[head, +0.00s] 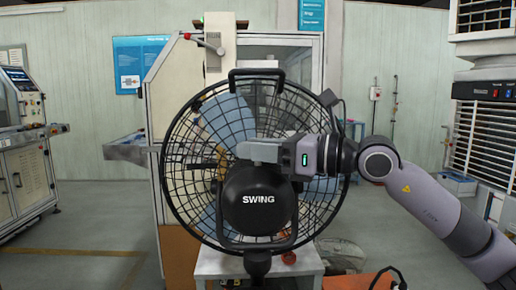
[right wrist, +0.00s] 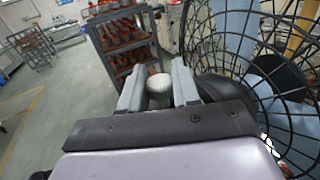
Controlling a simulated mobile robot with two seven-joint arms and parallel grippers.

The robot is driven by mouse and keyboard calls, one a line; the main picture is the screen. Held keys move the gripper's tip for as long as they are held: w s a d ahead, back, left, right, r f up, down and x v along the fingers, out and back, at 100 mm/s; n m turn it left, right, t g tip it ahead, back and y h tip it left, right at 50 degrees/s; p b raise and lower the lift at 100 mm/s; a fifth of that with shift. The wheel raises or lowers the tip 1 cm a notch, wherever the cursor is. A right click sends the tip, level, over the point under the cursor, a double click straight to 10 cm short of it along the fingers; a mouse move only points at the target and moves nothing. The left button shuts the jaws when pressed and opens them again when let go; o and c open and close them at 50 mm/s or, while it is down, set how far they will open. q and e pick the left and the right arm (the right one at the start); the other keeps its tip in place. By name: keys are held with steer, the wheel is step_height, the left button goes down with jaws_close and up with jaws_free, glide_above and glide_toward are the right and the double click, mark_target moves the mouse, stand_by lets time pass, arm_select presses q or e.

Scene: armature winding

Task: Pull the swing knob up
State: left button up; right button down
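A black fan with a round wire cage (head: 176,180) and a motor housing marked SWING (head: 258,203) stands in the middle of the head view. My right gripper (head: 258,151) comes in from the right, at the top of the housing. In the right wrist view its two grey fingers (right wrist: 158,88) stand on either side of the pale round-topped swing knob (right wrist: 159,82). The knob fills the gap between them, so the gripper looks shut on it. In the head view the fingers hide the knob. My left gripper is not in view.
The fan stands on a white cabinet (head: 212,262) with a machine (head: 160,85) behind it. An orange case (head: 355,281) lies at the lower right. A shelf with reddish parts (right wrist: 122,32) stands beyond the gripper in the wrist view. Floor at left is clear.

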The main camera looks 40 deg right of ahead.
steer(key=shift+r, duration=0.2)
steer(key=c, duration=0.9)
jaws_free()
steer(key=shift+d, duration=0.1)
steer(key=shift+s+d+f+b, duration=0.15)
steer(key=shift+s+b, duration=0.1)
steer(key=shift+b, duration=0.1)
steer(key=b+v, duration=0.3)
steer(key=shift+s+d+f, duration=0.15)
steer(key=shift+s+d, duration=0.05)
steer(key=shift+s, duration=0.1)
steer(key=shift+s+d+b, duration=0.35)
steer(key=shift+s+b, duration=0.25)
steer(key=shift+b, duration=0.35)
steer(key=shift+s+d+r+b, duration=0.3)
steer(key=shift+s+d+b, duration=0.1)
steer(key=shift+s, duration=0.15)
